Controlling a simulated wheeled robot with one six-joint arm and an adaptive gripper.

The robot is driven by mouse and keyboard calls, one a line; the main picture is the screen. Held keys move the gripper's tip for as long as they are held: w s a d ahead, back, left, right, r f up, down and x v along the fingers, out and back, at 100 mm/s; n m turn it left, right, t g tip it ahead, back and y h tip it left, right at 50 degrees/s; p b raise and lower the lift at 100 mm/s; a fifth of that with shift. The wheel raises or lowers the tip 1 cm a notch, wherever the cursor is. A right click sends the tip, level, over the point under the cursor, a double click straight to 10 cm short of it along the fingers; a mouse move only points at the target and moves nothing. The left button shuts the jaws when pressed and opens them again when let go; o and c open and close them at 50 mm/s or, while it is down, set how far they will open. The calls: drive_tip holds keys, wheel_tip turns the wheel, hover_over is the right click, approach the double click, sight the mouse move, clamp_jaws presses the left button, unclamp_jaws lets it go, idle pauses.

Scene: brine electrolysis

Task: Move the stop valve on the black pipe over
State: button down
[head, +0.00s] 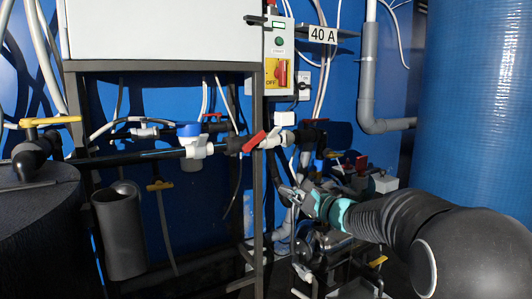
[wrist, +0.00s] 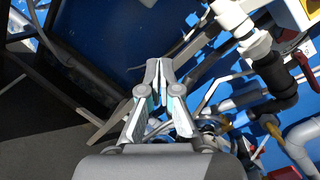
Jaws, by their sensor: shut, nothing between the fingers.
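A black pipe (head: 135,157) runs across the front of the grey frame in the head view. A valve with a red lever (head: 253,142) sits near its right end, the lever tilted up to the right. A white fitting (head: 200,148) is also on this pipe. At the far left, a black pipe fitting carries a yellow lever (head: 50,121). I cannot tell which of these levers is the task's stop valve. My gripper (head: 289,193) is shut and empty, below and right of the red lever, apart from it. In the wrist view my gripper (wrist: 158,68) shows its fingertips together.
A white cabinet (head: 165,30) stands on the grey frame above the pipe. A switch box (head: 279,62) is right of it. A large blue tank (head: 480,110) fills the right side. Dense pipes and hoses lie behind my gripper. A grey cup-like pipe (head: 120,235) hangs lower left.

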sight(254, 142)
wheel_tip(254, 142, up, 5)
drive_tip(key=w+d+m+t, duration=0.2)
drive_tip(key=m+t, duration=0.1)
drive_tip(key=w+a+r+p, duration=0.1)
drive_tip(key=w+a+r, duration=0.4)
drive_tip(key=a, duration=0.3)
drive_tip(key=shift+w+a+r+p, duration=0.2)
drive_tip(key=shift+w+a+p, duration=0.05)
drive_tip(key=shift+a+p, duration=0.1)
drive_tip(key=shift+a+n+g, duration=0.1)
drive_tip(key=shift+n+g, duration=0.2)
